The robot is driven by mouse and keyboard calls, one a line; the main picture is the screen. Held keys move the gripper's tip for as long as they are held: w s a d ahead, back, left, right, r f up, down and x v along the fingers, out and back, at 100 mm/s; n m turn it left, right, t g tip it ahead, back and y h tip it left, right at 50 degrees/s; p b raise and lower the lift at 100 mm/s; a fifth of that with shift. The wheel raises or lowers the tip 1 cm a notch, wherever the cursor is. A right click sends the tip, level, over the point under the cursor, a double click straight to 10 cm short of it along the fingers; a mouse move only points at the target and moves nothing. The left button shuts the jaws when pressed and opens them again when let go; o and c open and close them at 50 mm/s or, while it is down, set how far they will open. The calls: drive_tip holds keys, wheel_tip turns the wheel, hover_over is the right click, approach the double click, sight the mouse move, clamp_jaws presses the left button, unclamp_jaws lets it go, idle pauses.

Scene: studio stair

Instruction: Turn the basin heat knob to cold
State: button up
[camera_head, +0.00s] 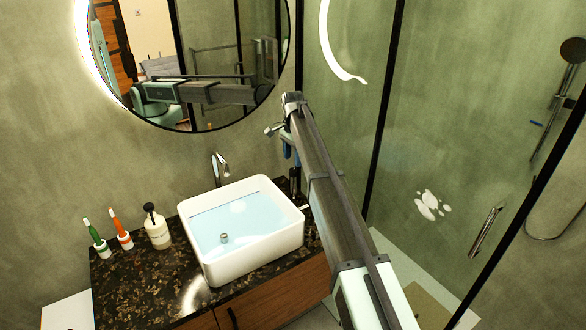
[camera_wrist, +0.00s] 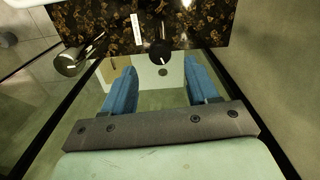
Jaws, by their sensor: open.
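The white basin (camera_head: 252,258) sits on the dark speckled counter, with a chrome faucet (camera_head: 220,166) behind it. My gripper (camera_head: 289,152) is over the counter's back right, with blue fingers pointing down. In the wrist view my gripper (camera_wrist: 158,66) is open and empty. A dark round knob-like piece (camera_wrist: 160,54) with a pale line lies between and just beyond the fingertips, apart from them. A chrome cylinder (camera_wrist: 69,62) shows to its left. I cannot tell which is the heat knob or its setting. Dark upright fittings (camera_head: 295,183) show below my gripper in the head view.
The counter (camera_head: 140,280) holds a soap bottle (camera_head: 158,230) and two toothbrushes in holders (camera_head: 101,246) (camera_head: 124,239) at the left. A glass shower wall (camera_head: 420,150) stands right of my arm. A round mirror (camera_head: 215,60) hangs above the basin.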

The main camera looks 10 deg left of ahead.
sight(293, 169)
drive_tip(key=shift+f, duration=2.6)
drive_tip(key=shift+c, duration=0.3)
drive_tip(key=c, duration=1)
drive_tip(key=n, duration=0.3)
drive_tip(key=shift+n, duration=0.4)
drive_tip(key=n, duration=0.3)
drive_tip(key=shift+n, duration=0.3)
drive_tip(key=n, duration=0.6)
drive_tip(key=shift+n, duration=0.4)
